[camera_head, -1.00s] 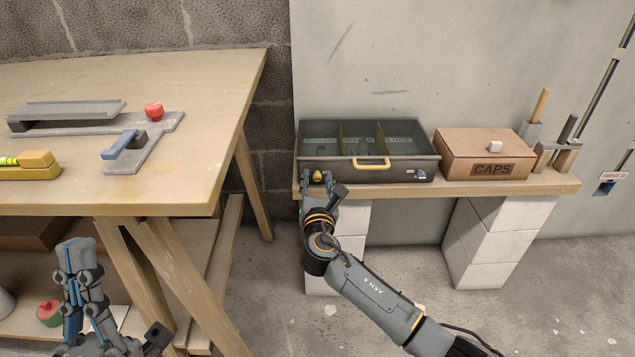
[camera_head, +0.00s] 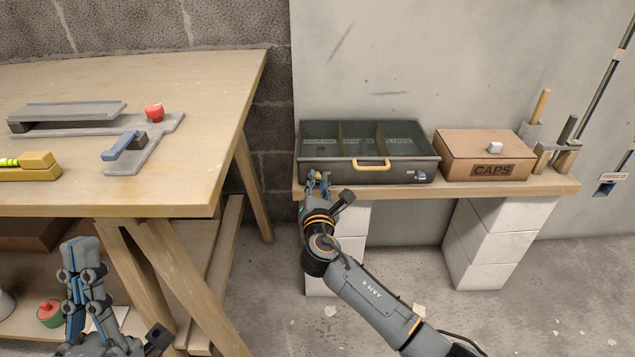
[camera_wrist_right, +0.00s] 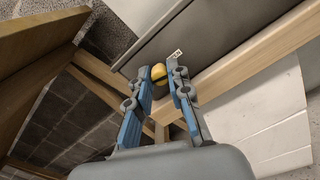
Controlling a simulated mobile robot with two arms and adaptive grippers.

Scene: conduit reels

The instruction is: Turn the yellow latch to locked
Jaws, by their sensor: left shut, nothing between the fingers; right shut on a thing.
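The dark grey case (camera_head: 390,174) stands open on the low shelf, with a yellow handle (camera_head: 371,163) at its front. The yellow latch (camera_wrist_right: 158,71) is at the case's front left; in the wrist view it shows at my right fingertips. My right gripper (camera_head: 317,181) is shut on the latch, and its fingers also show in the wrist view (camera_wrist_right: 164,78). In the head view the fingers hide most of the latch, so its exact angle is unclear. My left gripper (camera_head: 80,244) is shut and empty, low beside the workbench.
A cardboard CAPS box (camera_head: 485,156) with a white piece on top stands right of the case. The wooden workbench (camera_head: 190,100) at left holds a grey fixture, a red knob (camera_head: 154,112) and a yellow level (camera_head: 35,168). Open floor lies between bench and shelf.

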